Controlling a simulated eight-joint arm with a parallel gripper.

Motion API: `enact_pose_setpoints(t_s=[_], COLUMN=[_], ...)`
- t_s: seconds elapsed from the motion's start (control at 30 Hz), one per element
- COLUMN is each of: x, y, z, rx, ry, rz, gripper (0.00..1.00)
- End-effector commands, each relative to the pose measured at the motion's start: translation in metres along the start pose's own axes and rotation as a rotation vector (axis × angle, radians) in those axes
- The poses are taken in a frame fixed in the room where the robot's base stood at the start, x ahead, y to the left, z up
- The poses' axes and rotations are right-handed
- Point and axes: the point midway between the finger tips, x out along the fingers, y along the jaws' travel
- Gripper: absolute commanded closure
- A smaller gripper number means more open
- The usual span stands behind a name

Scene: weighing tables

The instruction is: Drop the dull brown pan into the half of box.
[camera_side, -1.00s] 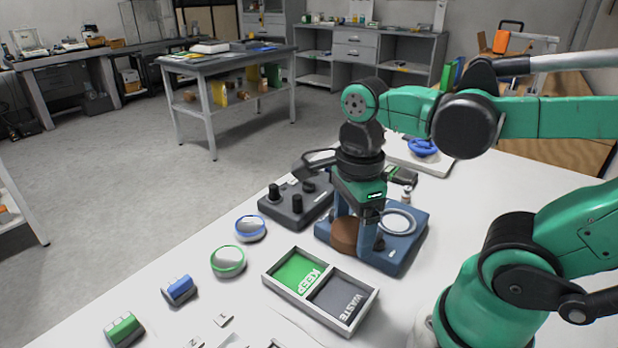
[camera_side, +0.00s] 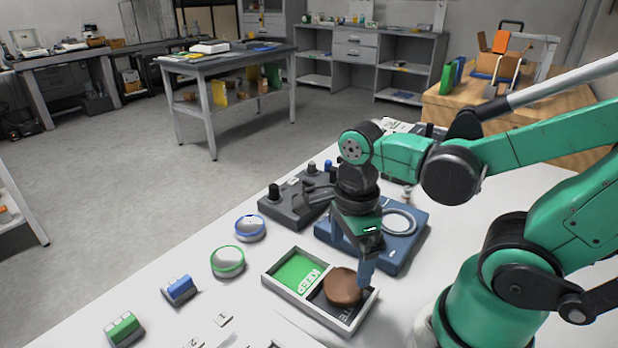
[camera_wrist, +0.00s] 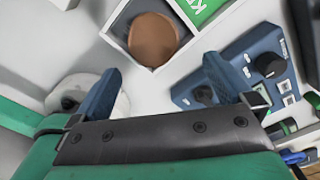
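The dull brown pan (camera_side: 343,287) is in the grey WASTE half of the white-rimmed box (camera_side: 291,293). It covers most of the lettering there, and whether it lies fully flat I cannot tell. In the wrist view the pan (camera_wrist: 153,39) sits inside the box walls, beside the green KEEP half. My gripper (camera_side: 354,268) is above the WASTE half, near the pan. In the wrist view the blue fingers of my gripper (camera_wrist: 164,66) are wide apart with nothing between them.
A blue scale (camera_side: 400,245) with a ring on top stands behind the box. A dark knobbed unit (camera_side: 292,207) is behind it at left. Green-rimmed (camera_side: 228,262) and blue-rimmed (camera_side: 250,228) round dishes lie left of the box. The KEEP half (camera_side: 298,272) is empty.

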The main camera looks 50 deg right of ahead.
Motion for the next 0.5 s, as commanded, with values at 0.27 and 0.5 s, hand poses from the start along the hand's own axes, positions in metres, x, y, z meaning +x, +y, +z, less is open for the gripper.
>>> enact_pose_setpoints(t_s=[0.27,0.5], x=[-0.004,-0.025], y=[0.000,0.000], z=[0.000,0.000], rx=[0.000,0.000], ry=[0.000,0.000], rz=[0.000,0.000], gripper=[0.00,0.00])
